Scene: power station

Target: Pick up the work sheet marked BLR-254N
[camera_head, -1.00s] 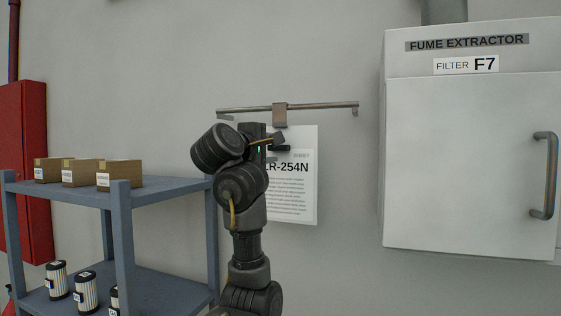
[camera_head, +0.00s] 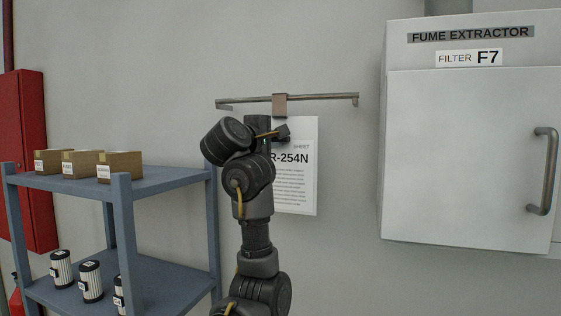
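The work sheet (camera_head: 297,187) is a white page with bold lettering, of which "R-254N" shows. It hangs upright against the wall below a brown clip (camera_head: 280,104) on a metal rail (camera_head: 325,97). My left gripper (camera_head: 284,133) is in front of the sheet's upper part, just below the clip. My arm hides the sheet's left side and the start of its marking. I cannot tell whether the fingers are open or shut, or whether they touch the sheet. My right gripper is not in view.
A blue shelf unit (camera_head: 165,180) stands at the left, with small boxes (camera_head: 120,166) on top and filter cartridges (camera_head: 91,281) below. A white fume extractor cabinet (camera_head: 460,150) with a handle is on the right. A red cabinet (camera_head: 35,150) is at the far left.

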